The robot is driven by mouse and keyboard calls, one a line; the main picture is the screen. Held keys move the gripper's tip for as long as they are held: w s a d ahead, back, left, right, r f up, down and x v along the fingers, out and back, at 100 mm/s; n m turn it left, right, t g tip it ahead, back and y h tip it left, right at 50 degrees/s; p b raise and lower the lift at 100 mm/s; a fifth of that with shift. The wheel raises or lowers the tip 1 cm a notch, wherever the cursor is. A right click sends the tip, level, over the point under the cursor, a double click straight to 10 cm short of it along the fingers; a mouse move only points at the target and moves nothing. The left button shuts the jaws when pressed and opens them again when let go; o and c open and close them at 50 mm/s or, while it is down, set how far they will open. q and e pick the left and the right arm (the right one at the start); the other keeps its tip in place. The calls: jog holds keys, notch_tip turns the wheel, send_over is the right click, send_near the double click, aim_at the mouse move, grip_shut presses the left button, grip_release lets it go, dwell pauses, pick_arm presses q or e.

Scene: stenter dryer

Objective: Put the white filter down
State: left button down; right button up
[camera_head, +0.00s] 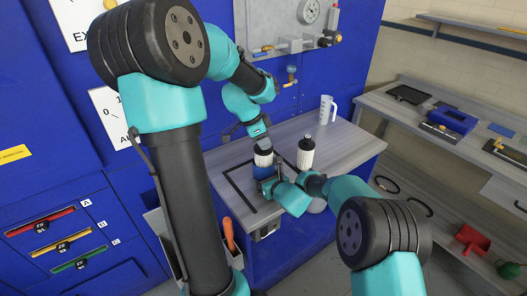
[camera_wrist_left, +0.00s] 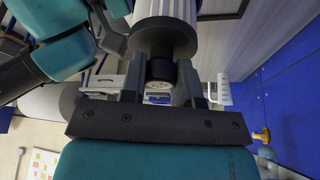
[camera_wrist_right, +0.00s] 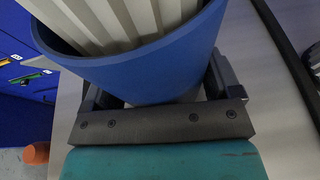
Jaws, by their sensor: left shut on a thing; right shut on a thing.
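A white pleated filter (camera_head: 263,159) with a black top cap is upright over the worktop. Its lower part is inside a blue bowl (camera_head: 262,172). My left gripper (camera_head: 265,143) is above it, shut on the black knob of its cap; the left wrist view shows the knob between the fingers (camera_wrist_left: 160,88) and the white pleats (camera_wrist_left: 165,8) beyond. My right gripper (camera_head: 269,184) is shut on the blue bowl from the near side. The right wrist view shows the bowl (camera_wrist_right: 140,72) around the pleats (camera_wrist_right: 115,18). The filter's bottom end is hidden.
A second pleated filter (camera_head: 305,158) with black caps stands on the grey worktop (camera_head: 345,143) to the right. A white jug (camera_head: 326,108) stands at the back. A black outline (camera_head: 238,185) marks the worktop's left part. A gauge panel (camera_head: 285,25) is behind.

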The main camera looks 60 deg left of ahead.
pick_arm(q)
jog(key=shift+f, duration=2.25)
jog(key=shift+f, duration=0.15)
jog(key=c, duration=0.9)
grip_release()
jog(key=shift+o, duration=0.2)
jog(key=v, duration=1.2)
